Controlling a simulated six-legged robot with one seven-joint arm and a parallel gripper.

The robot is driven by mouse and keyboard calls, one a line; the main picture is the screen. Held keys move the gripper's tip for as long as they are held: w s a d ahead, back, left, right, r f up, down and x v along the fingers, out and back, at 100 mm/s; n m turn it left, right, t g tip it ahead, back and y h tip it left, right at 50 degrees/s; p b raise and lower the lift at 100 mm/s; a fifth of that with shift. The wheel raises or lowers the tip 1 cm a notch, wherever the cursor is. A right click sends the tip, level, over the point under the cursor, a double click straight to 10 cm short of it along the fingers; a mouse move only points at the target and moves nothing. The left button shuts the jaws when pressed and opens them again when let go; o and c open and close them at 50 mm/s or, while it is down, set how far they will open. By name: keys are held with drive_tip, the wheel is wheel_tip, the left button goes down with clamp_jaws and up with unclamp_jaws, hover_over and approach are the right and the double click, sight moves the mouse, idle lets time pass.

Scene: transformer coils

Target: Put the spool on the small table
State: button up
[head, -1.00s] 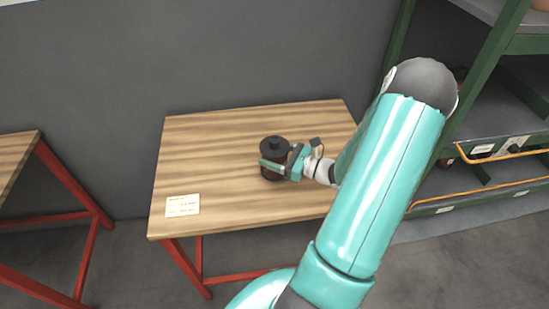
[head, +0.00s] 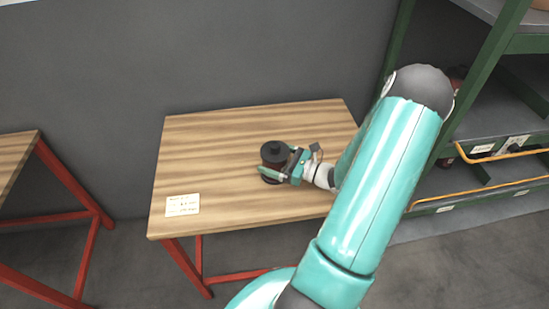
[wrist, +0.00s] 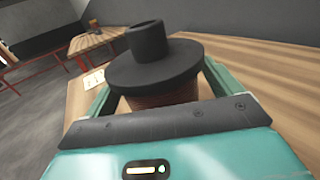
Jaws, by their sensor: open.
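The spool (head: 273,152) has a black flanged top with a short hub and a reddish-brown winding. It stands upright on the small wooden table (head: 225,140), right of the middle. In the wrist view the spool (wrist: 152,62) fills the space ahead of the palm. My gripper (head: 277,167) is level beside the spool, reaching in from the right. Its teal fingers are open, one on each side of the spool. The spool's lower part is hidden behind the gripper body in the wrist view, so contact with the fingers cannot be told.
A white label card (head: 182,205) lies at the table's front left. Another wooden table with red legs (head: 15,152) stands at the left. A green-framed shelf (head: 490,75) stands at the right. A grey wall is behind the table. The table's left half is mostly clear.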

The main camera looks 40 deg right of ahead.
drive_tip(key=v, duration=1.2)
drive_tip(key=shift+r, duration=0.1)
